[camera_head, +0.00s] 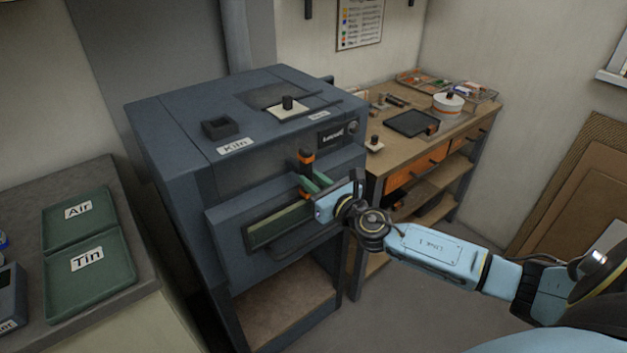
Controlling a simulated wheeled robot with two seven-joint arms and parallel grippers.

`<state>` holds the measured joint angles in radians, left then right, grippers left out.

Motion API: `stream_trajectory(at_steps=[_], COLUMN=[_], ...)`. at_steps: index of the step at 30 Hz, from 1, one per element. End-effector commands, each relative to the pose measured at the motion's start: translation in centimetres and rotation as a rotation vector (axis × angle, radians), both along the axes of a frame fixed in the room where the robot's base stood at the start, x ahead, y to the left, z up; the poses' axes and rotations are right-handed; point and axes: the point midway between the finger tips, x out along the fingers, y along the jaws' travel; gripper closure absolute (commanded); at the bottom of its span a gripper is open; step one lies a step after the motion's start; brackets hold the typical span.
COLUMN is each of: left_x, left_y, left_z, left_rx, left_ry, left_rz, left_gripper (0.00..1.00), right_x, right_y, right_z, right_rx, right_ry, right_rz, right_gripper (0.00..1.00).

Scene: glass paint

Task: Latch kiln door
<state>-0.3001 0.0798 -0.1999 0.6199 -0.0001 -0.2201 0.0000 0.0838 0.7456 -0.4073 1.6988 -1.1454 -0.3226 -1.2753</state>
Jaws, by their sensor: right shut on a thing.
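The dark blue-grey kiln (180,145) stands in the middle of the view, with a "Kiln" label on top. Its front door (222,232) has a long green-tinted window (280,228). The door panel stands proud of the body; I cannot tell if it is fully flush. The latch handle (306,158), black with orange bands, stands upright at the door's upper edge. My right gripper (312,184) reaches in from the right in front of the door, with its fingers shut at the handle's lower part. The fingers partly hide the grip. My left gripper is out of view.
Left is a counter with green trays labelled Air (78,211) and Tin (88,262). Behind right, a wooden workbench (450,133) holds a dark pad (411,123) and a white round pot (447,104). Open floor lies front right.

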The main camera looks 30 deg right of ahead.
Motion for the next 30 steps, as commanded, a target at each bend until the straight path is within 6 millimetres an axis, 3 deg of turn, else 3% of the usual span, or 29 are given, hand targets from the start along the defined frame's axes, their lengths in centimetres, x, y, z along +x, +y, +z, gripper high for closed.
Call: stream_trajectory(at_steps=[7,8,13,23,30], left_x=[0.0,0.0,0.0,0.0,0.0], left_y=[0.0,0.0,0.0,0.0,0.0], left_z=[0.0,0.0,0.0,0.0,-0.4], left_rx=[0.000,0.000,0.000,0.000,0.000], left_ry=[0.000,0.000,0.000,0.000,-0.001], left_rz=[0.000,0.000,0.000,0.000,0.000], left_gripper=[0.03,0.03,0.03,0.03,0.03], right_x=[0.0,0.0,0.0,-0.3,-3.2], right_y=[-0.1,-0.1,-0.1,-0.1,-0.2], right_z=[0.0,0.0,0.0,-0.1,-0.2], right_rx=[-0.011,-0.011,-0.008,-0.005,-0.007], right_ry=[-0.001,-0.001,-0.001,0.001,0.003], right_rz=[0.000,0.000,0.000,0.000,0.002], right_gripper=[1.00,0.77,0.56,0.56,0.56])
